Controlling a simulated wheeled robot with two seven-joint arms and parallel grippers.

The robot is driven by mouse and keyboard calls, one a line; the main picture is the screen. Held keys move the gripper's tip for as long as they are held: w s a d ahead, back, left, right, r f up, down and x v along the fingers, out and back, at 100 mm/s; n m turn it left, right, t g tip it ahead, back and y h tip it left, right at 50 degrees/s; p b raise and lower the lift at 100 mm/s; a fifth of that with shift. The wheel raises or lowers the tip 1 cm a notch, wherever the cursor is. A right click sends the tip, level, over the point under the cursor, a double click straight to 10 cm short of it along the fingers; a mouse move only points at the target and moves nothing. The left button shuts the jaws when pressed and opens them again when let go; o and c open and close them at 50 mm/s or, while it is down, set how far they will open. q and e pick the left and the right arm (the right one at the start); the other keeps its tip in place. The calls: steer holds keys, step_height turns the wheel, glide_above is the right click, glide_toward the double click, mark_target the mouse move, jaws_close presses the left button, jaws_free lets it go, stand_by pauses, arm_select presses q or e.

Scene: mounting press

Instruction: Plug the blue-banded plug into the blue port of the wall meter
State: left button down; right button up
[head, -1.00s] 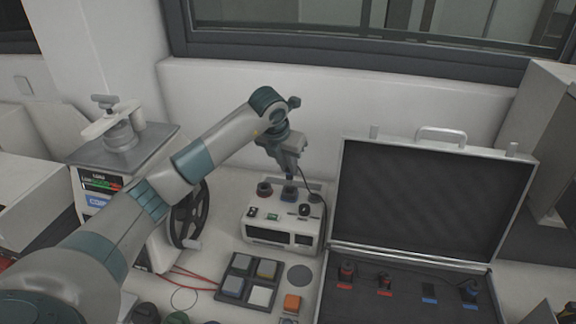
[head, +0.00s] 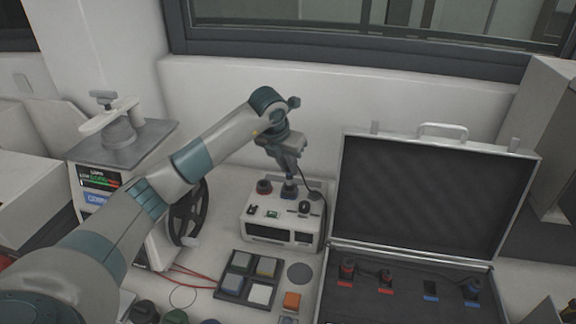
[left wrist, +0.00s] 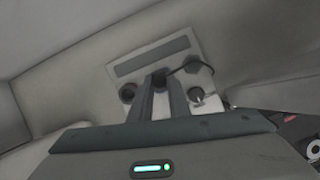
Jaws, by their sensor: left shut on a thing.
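The wall meter (head: 276,234) is a white box on the bench by the wall, with a red port (head: 264,187) and a blue port (head: 289,194) on its upper face. My left gripper (head: 289,177) points down over the blue port, shut on the dark plug (left wrist: 160,76). The fingers hide most of the plug, and its blue band cannot be told apart from the port. A black cable runs from it to the right. Plug and port appear in line and close or touching; I cannot tell how deep the plug sits. My right gripper is out of view.
An open case (head: 432,195) with red and blue marked plugs (head: 347,268) lies right of the meter. A pad of square buttons (head: 247,278) lies in front. A press with a black handwheel (head: 187,212) stands left, beneath my left arm.

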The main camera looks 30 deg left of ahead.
mark_target(288, 175)
arm_select(q)
steer(key=shift+f+b, duration=0.35)
steer(key=shift+f, duration=0.2)
steer(key=shift+f, duration=0.15)
steer(key=shift+f+b, duration=0.4)
steer(key=shift+b, duration=0.05)
steer(key=shift+f+b, duration=0.45)
steer(key=shift+f, duration=0.1)
steer(key=shift+f+b, duration=0.3)
stand_by(0.8)
steer(key=c, duration=1)
jaws_free()
